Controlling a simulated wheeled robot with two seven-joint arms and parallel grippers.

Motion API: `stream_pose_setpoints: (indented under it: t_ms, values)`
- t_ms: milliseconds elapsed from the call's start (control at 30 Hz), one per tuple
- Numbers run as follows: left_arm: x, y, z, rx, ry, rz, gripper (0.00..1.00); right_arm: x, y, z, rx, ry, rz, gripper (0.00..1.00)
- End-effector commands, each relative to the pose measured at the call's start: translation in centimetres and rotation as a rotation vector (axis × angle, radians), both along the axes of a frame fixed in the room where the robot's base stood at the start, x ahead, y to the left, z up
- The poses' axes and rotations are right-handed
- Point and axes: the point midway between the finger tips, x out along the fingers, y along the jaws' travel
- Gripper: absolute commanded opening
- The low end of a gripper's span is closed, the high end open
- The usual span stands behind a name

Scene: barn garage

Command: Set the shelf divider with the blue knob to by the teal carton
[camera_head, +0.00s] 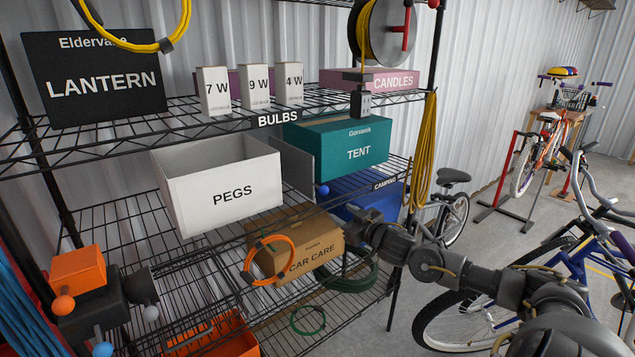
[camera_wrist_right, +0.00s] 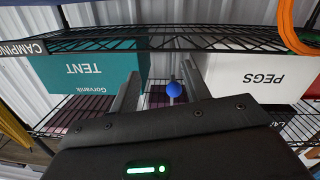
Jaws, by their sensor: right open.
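The shelf divider (camera_head: 297,168) is a grey upright plate between the white PEGS bin and the teal TENT carton (camera_head: 352,146). Its blue knob (camera_head: 322,190) sticks out at the front. My right gripper (camera_head: 360,228) is in front of the shelf, right of the knob in the head view. In the right wrist view, which is upside down, the gripper (camera_wrist_right: 160,80) is open, with the blue knob (camera_wrist_right: 173,89) showing between its fingers. I cannot tell whether they touch it. The teal carton (camera_wrist_right: 88,72) is left of the fingers there. My left gripper is not in view.
The white PEGS bin (camera_head: 217,188) stands left of the divider. A blue box (camera_head: 383,197) and a CAR CARE carton (camera_head: 300,246) are below. An orange hose (camera_head: 270,260) hangs at the lower shelf. A yellow cord (camera_head: 424,150) hangs at the right post. Bicycles stand right.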

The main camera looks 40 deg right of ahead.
Motion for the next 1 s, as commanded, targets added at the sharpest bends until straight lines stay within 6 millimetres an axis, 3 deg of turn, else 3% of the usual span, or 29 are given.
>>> stream_pose_setpoints:
  t_ms: [33,100,200,533,1000]
  values:
    - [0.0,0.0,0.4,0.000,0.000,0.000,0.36,-0.1,0.8,2.4,0.000,-0.024,0.022,0.47]
    - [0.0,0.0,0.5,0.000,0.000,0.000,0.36,-0.2,1.5,4.3,0.005,-0.047,0.043,0.47]
    - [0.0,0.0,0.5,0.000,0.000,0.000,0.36,-0.3,2.1,5.5,0.009,-0.061,0.056,0.47]
    - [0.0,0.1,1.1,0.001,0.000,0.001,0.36,1.1,1.9,5.9,0.012,-0.068,0.053,0.47]
    - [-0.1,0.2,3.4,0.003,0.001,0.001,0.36,8.5,1.9,6.0,0.011,-0.066,0.055,0.47]
